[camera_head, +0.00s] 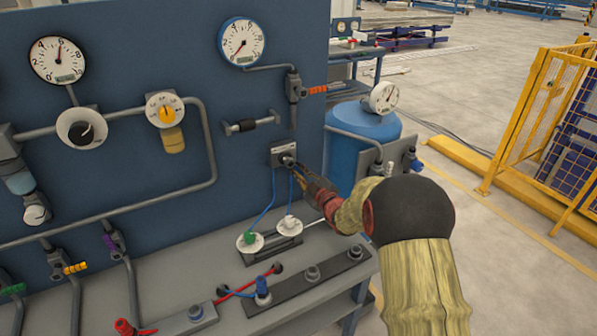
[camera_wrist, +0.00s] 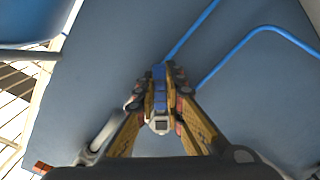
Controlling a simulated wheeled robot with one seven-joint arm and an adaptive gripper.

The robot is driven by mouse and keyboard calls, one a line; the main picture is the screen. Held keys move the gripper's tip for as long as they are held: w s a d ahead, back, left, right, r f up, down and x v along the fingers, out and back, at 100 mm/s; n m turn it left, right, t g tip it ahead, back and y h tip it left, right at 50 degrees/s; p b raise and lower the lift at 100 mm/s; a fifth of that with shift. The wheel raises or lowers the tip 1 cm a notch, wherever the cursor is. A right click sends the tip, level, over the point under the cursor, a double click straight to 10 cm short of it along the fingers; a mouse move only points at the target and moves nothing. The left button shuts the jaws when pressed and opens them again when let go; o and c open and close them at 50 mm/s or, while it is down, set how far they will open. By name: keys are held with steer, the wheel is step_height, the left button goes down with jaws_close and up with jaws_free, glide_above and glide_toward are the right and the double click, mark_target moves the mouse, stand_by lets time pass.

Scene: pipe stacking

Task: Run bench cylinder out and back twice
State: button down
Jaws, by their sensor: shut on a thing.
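The bench cylinder (camera_head: 286,247) lies on the grey bench top, with its thin rod (camera_head: 314,227) reaching right towards my arm. Two white round fittings sit on it, one with a green part (camera_head: 250,241) and one plain (camera_head: 288,223). Blue tubes run from them up to a small grey valve box (camera_head: 281,151) on the blue panel. My gripper (camera_head: 295,164) is at the front of this box, shut on its small valve lever, which the fingers largely hide.
Gauges, pipes and knobs fill the panel to the left. Red and blue hoses (camera_head: 250,285) cross the front of the bench. A yellow fence (camera_head: 540,130) stands far right.

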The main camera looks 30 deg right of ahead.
steer(key=c, duration=1.8)
jaws_free()
steer(key=shift+c, duration=0.2)
steer(key=s, duration=1.2)
steer(key=shift+d, duration=0.2)
